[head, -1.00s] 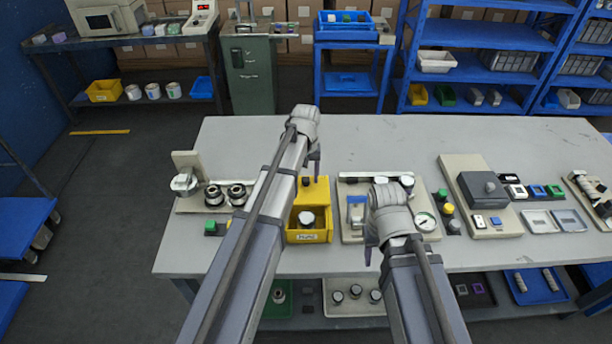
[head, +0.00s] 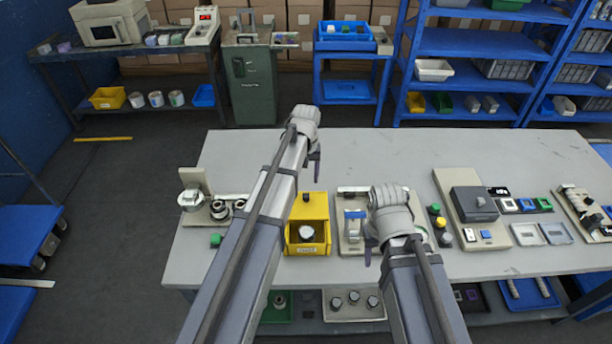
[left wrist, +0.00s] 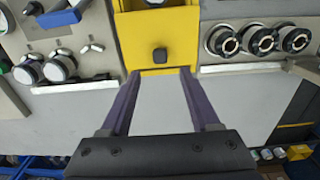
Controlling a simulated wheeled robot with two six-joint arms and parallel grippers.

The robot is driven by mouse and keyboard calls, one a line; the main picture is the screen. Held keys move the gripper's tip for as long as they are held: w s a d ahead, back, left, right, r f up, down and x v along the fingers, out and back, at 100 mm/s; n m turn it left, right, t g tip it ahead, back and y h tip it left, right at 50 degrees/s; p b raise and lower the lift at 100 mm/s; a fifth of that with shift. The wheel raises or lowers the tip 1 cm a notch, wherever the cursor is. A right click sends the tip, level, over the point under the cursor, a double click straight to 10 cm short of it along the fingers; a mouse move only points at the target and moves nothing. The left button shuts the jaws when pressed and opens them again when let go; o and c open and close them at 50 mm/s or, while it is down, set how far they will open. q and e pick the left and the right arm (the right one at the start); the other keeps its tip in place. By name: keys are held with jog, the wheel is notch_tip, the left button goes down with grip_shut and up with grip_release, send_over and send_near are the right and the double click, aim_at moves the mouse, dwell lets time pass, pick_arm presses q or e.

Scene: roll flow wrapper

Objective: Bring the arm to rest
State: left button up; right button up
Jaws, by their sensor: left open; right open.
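My left gripper (head: 315,165) is above the table behind the yellow box in the head view. In the left wrist view its two purple fingers (left wrist: 162,100) are spread wide with nothing between them. My right gripper (head: 370,248) is in front of the fixture with the blue handle in the head view, partly hidden by its own wrist. It appears empty and open. Both arms reach in from the bottom edge.
The grey table (head: 390,155) has a clear strip along its back. The yellow box (head: 306,248) holds a white-topped part. A blue-handled fixture (head: 352,222), a grey block on a beige plate (head: 472,203) and several small trays stand along the front.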

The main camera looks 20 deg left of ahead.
dwell(0.3)
pick_arm(q)
jog(key=s+d+m, duration=0.2)
jog(key=s+d, duration=0.2)
jog(key=s, duration=0.3)
jog(key=s+d+f+m+b, duration=0.1)
jog(key=s+d, duration=0.3)
jog(key=s, duration=0.4)
jog(key=s+d+m+y, duration=0.1)
jog(key=s+d+m, duration=0.3)
jog(key=s, duration=0.3)
jog(key=shift+s+d+f+b, duration=0.25)
jog(key=shift+s+d+b, duration=0.05)
jog(key=shift+a, duration=0.1)
